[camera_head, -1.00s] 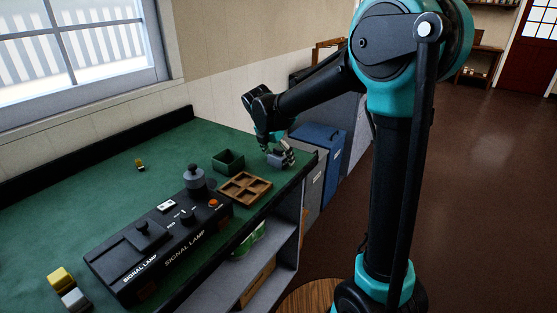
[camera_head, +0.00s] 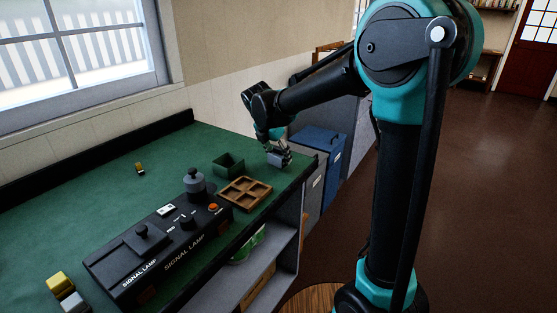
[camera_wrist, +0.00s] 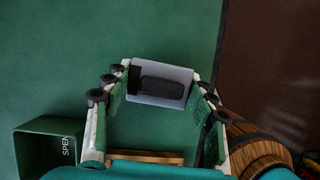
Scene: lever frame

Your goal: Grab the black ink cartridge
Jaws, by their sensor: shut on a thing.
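The ink cartridge (camera_wrist: 160,84) is a light grey block with a black end and a black raised patch, seen from above in the wrist view. My gripper (camera_wrist: 160,88) has its two fingers on the block's left and right sides and is shut on it. In the head view my gripper (camera_head: 279,155) is low over the green table's far right end, with the greyish block between its fingers. I cannot tell whether the block still touches the table.
A green bin (camera_head: 228,164) and an empty compartmented wooden tray (camera_head: 262,188) stand near the gripper. The black signal lamp box (camera_head: 150,262) is nearer. A yellow block (camera_head: 60,283) and a small yellow-black piece (camera_head: 139,168) lie on the table (camera_head: 95,205). Its edge is close by.

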